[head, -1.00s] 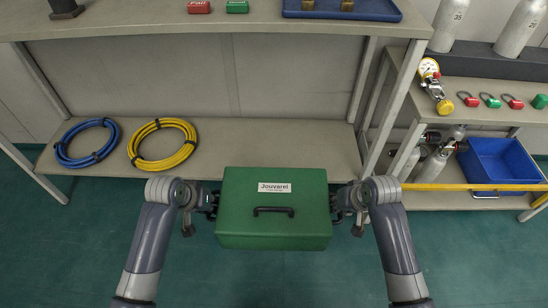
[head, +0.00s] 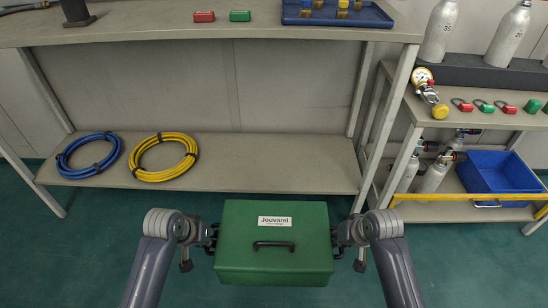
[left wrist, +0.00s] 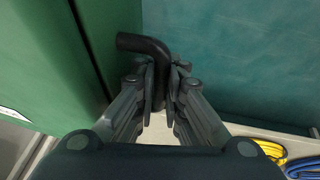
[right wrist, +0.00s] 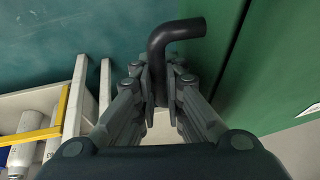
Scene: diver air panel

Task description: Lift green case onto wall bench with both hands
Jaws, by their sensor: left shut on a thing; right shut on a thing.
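The green case (head: 273,237) with a white "Jouvarel" label and a black front handle is held level between my two grippers, in front of the wall bench (head: 300,38). My left gripper (head: 211,238) is shut on the black side handle (left wrist: 150,45) at the case's left. My right gripper (head: 336,240) is shut on the matching side handle (right wrist: 172,35) at its right. Both wrist views show the fingers closed around the handles beside the green walls. The case's underside is hidden.
On the bench top are a red block (head: 204,16), a green block (head: 240,16) and a blue tray (head: 365,17). The lower shelf (head: 260,178) holds a blue hose (head: 88,155) and a yellow hose (head: 163,158). A cylinder rack with a blue bin (head: 503,172) stands at right.

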